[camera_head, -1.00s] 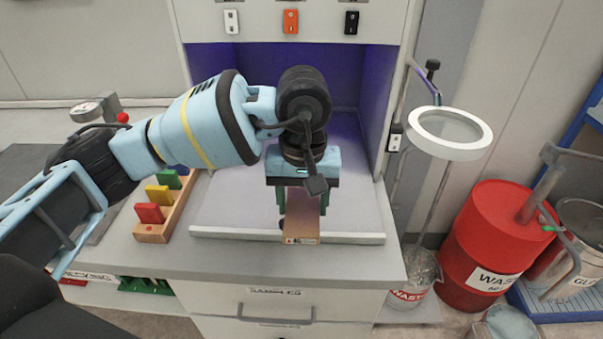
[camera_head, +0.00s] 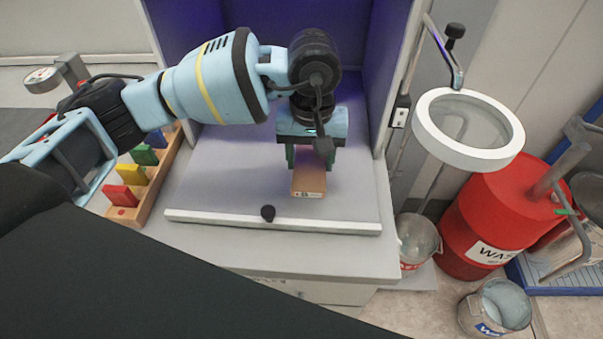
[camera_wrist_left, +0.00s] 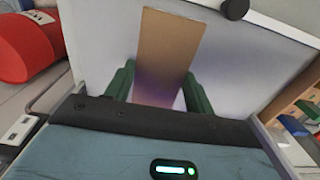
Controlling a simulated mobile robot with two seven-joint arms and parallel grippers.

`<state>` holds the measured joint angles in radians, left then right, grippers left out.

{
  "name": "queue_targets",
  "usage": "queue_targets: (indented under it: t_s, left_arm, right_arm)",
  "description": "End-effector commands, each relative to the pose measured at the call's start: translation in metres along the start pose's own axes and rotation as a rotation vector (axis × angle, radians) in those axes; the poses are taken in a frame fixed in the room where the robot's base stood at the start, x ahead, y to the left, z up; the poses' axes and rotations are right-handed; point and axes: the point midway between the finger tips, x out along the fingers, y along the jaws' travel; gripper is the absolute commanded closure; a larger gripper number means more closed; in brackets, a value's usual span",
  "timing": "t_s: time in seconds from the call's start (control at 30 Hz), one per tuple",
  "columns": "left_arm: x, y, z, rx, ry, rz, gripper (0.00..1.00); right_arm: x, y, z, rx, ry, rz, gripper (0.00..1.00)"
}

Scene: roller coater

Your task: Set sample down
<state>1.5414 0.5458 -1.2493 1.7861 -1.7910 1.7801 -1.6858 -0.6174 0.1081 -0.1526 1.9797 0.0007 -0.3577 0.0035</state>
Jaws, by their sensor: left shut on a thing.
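The sample, a flat brown panel (camera_head: 309,181) with a small label on its near edge, is inside the booth, behind its front lip. My left gripper (camera_head: 313,160) is shut on the sample's far part, with green fingers at either side. In the left wrist view the sample (camera_wrist_left: 168,45) lies between the two green fingers (camera_wrist_left: 158,88). The booth's pale floor (camera_head: 235,165) is beneath it. I cannot tell whether the sample touches the floor. My right gripper is not in view.
A white lip (camera_head: 330,225) with a black knob (camera_head: 268,213) edges the booth floor. A wooden rack (camera_head: 152,190) with coloured blocks stands left. A ring magnifier (camera_head: 512,130), a red waste drum (camera_head: 480,215) and buckets are right. The booth floor around the sample looks clear.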

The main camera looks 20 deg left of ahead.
Motion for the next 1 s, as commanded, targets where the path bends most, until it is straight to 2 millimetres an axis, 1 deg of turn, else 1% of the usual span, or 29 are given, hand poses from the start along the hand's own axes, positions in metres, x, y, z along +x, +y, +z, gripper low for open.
queue_targets:
  t_s: [0.03, 0.13, 0.37, 0.43, 0.7, 1.0]
  left_arm:
    - [0.006, -0.001, 0.001, -0.001, -0.001, -0.001, 0.70]
    - [0.017, 0.000, 0.000, 0.000, 0.001, 0.001, 0.70]
    - [0.022, 0.000, 0.000, 0.000, 0.000, 0.000, 0.70]
    - [0.026, 0.000, 0.000, 0.000, 0.000, 0.000, 0.70]
    - [0.057, 0.000, 0.000, -0.001, 0.000, 0.000, 0.70]
    - [0.060, 0.000, 0.000, 0.000, 0.000, 0.000, 0.70]
  right_arm:
    - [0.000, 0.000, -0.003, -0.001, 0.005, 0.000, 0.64]
    - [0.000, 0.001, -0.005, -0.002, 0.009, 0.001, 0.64]
    - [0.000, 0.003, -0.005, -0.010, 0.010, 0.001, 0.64]
    - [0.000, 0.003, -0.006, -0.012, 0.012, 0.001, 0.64]
    - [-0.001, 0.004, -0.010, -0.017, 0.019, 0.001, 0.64]
    - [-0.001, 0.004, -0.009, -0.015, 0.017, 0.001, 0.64]
